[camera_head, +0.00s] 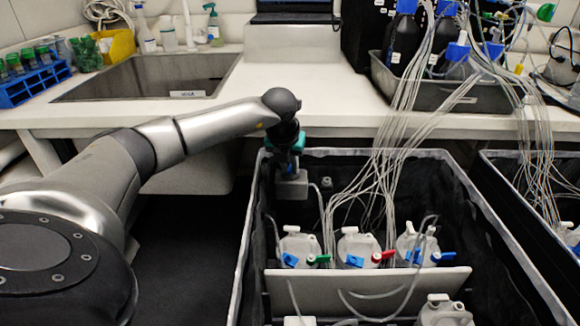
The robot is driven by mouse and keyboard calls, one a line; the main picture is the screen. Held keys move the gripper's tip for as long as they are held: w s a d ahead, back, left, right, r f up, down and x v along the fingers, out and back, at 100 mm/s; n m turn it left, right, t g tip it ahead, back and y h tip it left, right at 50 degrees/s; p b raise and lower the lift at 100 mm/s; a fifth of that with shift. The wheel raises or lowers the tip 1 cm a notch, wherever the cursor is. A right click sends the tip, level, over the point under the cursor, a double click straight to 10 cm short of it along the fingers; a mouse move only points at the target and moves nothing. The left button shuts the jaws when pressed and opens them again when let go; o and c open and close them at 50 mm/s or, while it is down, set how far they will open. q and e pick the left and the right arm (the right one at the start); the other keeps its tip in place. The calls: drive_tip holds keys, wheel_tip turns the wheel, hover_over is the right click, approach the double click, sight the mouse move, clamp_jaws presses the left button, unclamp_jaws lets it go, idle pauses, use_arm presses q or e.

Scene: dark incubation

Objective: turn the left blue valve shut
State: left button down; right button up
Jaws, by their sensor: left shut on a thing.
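A row of clear bottles with white caps stands in the black-lined bin. The leftmost bottle (298,243) has a blue valve (290,259) at its left and a green valve (318,259) at its right. More blue valves are on the middle bottle (354,261) and the right bottle (415,256). My left gripper (290,174) points down into the bin's far left corner, behind and above the leftmost bottle, clear of its blue valve. It is shut at a small grey block (291,187); the exact contact is too small to see. My right gripper is out of view.
A light panel (375,290) stands across the bin in front of the bottles. Many thin tubes (385,170) run from the bin up to dark bottles in a metal tray (470,98) on the bench. A sink (140,78) and a blue tube rack (35,82) are at left.

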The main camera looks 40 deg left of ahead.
use_arm(q)
drive_tip(key=shift+a, duration=0.25)
drive_tip(key=c, duration=1)
unclamp_jaws()
drive_tip(key=o, duration=0.3)
drive_tip(key=shift+d, duration=0.15)
drive_tip(key=shift+s+r, duration=0.15)
drive_tip(key=shift+r, duration=0.3)
drive_tip(key=p+v, duration=0.5)
drive_tip(key=v, duration=0.9)
drive_tip(key=shift+r, duration=0.2)
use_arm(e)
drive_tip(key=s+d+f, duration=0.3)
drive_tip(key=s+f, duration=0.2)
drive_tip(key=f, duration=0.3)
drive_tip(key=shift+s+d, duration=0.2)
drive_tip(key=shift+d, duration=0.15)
use_arm(q)
drive_tip(key=shift+s+d, duration=0.1)
drive_tip(key=shift+c, duration=0.4)
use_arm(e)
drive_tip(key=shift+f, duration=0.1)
